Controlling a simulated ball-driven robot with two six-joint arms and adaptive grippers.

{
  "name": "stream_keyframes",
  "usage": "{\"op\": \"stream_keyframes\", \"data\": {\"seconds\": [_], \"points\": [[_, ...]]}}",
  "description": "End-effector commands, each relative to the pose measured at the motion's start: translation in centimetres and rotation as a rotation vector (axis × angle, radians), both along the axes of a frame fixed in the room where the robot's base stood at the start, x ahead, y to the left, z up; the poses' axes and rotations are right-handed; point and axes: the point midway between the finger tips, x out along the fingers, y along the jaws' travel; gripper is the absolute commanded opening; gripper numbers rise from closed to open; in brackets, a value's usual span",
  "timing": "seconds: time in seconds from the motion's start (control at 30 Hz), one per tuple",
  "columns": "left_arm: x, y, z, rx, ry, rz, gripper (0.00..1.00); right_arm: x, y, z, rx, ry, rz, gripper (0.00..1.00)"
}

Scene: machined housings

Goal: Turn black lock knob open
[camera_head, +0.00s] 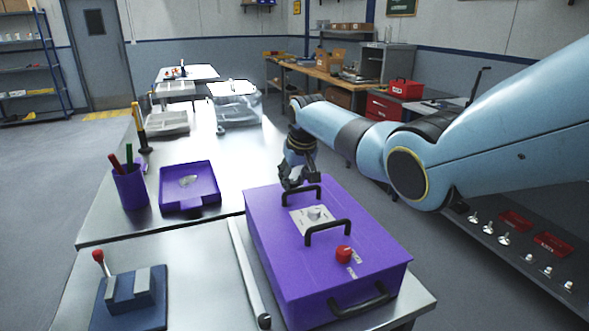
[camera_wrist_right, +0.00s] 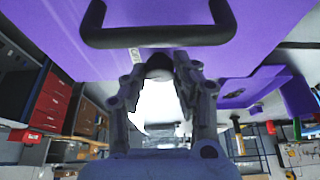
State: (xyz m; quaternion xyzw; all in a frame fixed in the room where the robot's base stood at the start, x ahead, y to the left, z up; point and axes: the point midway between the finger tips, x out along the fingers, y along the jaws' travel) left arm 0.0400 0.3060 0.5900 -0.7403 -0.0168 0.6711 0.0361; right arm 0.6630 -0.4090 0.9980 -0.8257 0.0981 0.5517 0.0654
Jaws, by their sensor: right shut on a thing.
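The purple housing (camera_head: 272,231) sits on the metal bench, with black handles on its top and near side. My right gripper (camera_head: 293,182) is at its far end, beyond the far top handle (camera_head: 301,196). In the right wrist view, the right gripper's fingertips (camera_wrist_right: 160,72) are closed around the dark round lock knob (camera_wrist_right: 159,66) on the purple face, just below a black handle (camera_wrist_right: 158,37). The fingers hide most of the knob, so its turn angle cannot be told. In the head view the knob is hidden. My left gripper is not in view.
A red knob (camera_head: 344,254) and a grey dial plate (camera_head: 314,217) are on the housing's top. A purple tray (camera_head: 190,201), a purple pen cup (camera_head: 130,188) and a blue block with a red-topped lever (camera_head: 130,300) stand to the left.

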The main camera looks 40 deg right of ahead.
Motion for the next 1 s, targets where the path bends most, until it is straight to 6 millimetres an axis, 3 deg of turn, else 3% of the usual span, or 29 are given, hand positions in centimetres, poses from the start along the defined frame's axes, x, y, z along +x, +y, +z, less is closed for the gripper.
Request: {"op": "stream_keyframes", "data": {"seconds": [0.5,1.0], "points": [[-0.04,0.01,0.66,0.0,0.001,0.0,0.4,0.2,0.27,0.04,0.001,-0.001,-0.374,0.0],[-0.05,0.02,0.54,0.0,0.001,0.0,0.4,0.17,0.26,0.02,0.0,0.0,-0.469,0.0]]}}
